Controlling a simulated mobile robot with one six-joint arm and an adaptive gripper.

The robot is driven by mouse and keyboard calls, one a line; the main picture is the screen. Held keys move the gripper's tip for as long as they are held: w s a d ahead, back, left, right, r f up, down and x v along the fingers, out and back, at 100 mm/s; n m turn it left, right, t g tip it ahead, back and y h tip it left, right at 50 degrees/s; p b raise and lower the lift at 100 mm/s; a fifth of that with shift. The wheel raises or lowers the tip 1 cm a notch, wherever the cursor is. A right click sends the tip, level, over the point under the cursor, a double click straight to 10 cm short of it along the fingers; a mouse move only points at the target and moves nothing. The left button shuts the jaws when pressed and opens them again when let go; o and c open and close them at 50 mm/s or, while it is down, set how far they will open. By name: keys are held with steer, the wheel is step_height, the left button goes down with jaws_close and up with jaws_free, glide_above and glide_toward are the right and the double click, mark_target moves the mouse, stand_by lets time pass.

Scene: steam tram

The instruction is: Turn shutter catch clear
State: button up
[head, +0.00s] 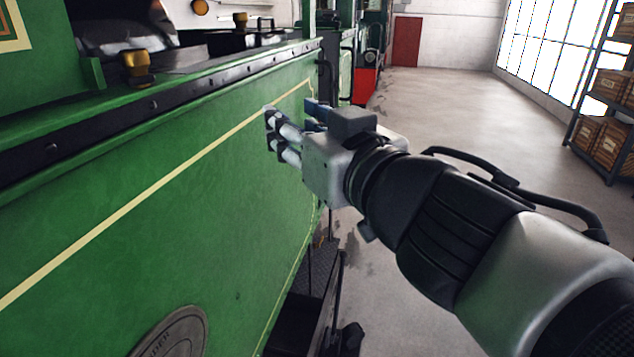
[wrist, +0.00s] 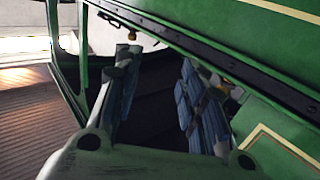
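My gripper (head: 291,116) is in the middle of the head view, in front of the green tram side panel (head: 190,190). In the wrist view its two blue-padded fingers (wrist: 156,68) stand apart with nothing between them, so it is open. No part can be clearly told as the shutter catch. A brass-coloured fitting (head: 136,66) sits on the black ledge at the upper left of the head view, well apart from my gripper. A second brass knob (head: 240,18) stands farther back. A small orange-brown knob (wrist: 132,36) shows beyond the left finger in the wrist view.
A black riveted rail (head: 150,104) runs along the panel's top edge. A dark step (head: 318,275) stands below my gripper. Open concrete floor (head: 470,110) lies to the right, with a shelf of crates (head: 608,125) at the far right.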

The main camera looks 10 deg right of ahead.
steer(key=d+f+m+h+b, duration=0.3)
steer(key=d+f+h+b, duration=0.2)
steer(key=f, duration=0.6)
steer(key=d, duration=0.2)
steer(key=shift+d+g, duration=0.3)
steer(key=shift+d, duration=0.05)
steer(key=shift+o, duration=0.2)
